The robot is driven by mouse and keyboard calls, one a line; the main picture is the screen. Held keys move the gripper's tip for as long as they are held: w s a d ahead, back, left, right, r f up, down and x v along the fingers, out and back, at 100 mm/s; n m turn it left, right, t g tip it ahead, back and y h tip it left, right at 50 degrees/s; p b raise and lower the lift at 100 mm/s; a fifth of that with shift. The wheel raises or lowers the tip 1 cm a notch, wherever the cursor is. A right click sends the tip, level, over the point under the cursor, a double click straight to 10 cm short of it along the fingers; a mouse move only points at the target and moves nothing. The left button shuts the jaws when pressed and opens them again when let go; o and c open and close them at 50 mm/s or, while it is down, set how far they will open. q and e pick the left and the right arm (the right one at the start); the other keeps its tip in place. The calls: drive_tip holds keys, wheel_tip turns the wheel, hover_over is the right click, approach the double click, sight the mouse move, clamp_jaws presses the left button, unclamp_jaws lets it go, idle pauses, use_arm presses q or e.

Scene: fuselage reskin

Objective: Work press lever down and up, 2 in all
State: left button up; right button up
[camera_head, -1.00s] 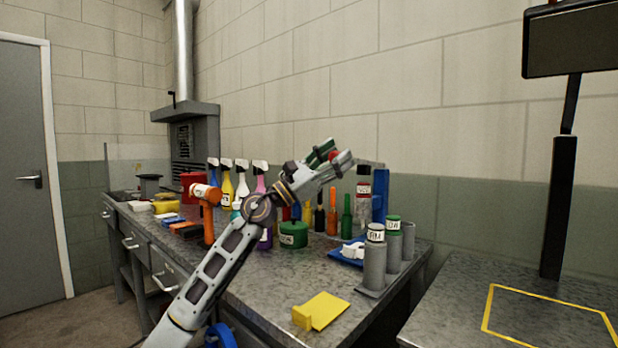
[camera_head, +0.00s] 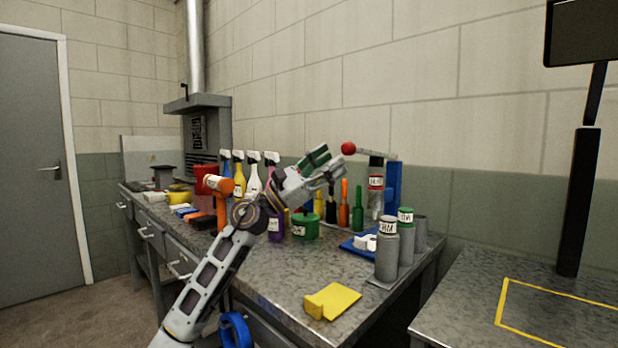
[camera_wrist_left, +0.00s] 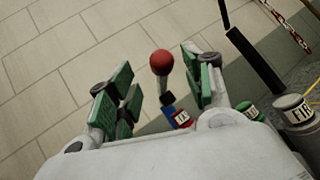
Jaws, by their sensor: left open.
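The press is a blue upright (camera_head: 393,188) at the back right of the bench. Its grey lever (camera_head: 372,153) reaches left from the top, roughly level, and ends in a red ball knob (camera_head: 348,148). My left gripper (camera_head: 328,164) is open and empty, just left of and a little below the knob. In the left wrist view the knob (camera_wrist_left: 161,62) shows between the lines of the spread green-padded fingers, beyond them and apart from both. A labelled can (camera_head: 376,182) stands in front of the press and hides part of it. My right gripper is not in view.
Grey labelled canisters (camera_head: 387,250) stand at the bench's right end. Air above the bench is clear.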

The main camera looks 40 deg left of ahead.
use_arm(q)
drive_tip(key=shift+v, duration=2.75)
